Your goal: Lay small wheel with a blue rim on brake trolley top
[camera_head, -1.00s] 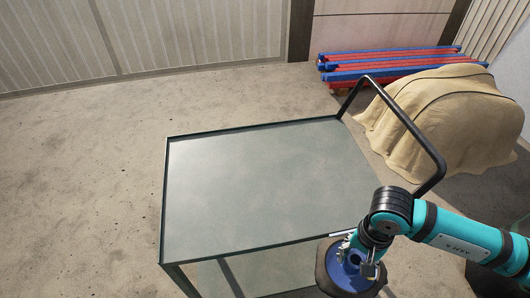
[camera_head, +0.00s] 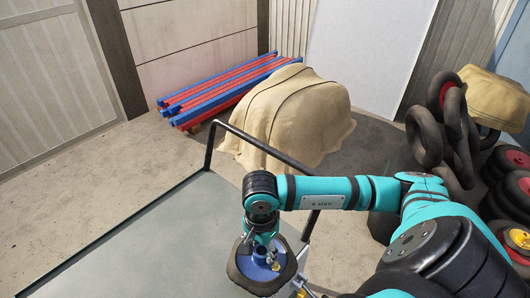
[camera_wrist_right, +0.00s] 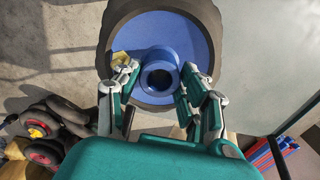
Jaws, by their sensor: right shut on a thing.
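The small wheel with a blue rim (camera_head: 249,266) has a dark tyre and hangs under my right gripper (camera_head: 266,258) at the bottom of the head view. In the right wrist view the wheel (camera_wrist_right: 190,38) fills the top middle, and the fingers of my right gripper (camera_wrist_right: 158,76) are shut on its blue hub. The brake trolley top (camera_head: 150,245) is a flat grey-green panel, bare where it shows. The wheel appears over its right side near the handle; I cannot tell the gap. My left gripper is not in view.
The trolley's black handle (camera_head: 265,147) rises just behind my right arm. Red and blue beams (camera_head: 225,92) and a tan covered heap (camera_head: 290,115) lie beyond it. Several dark tyres and wheels (camera_head: 450,125) stand at the right. Concrete floor is clear at the left.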

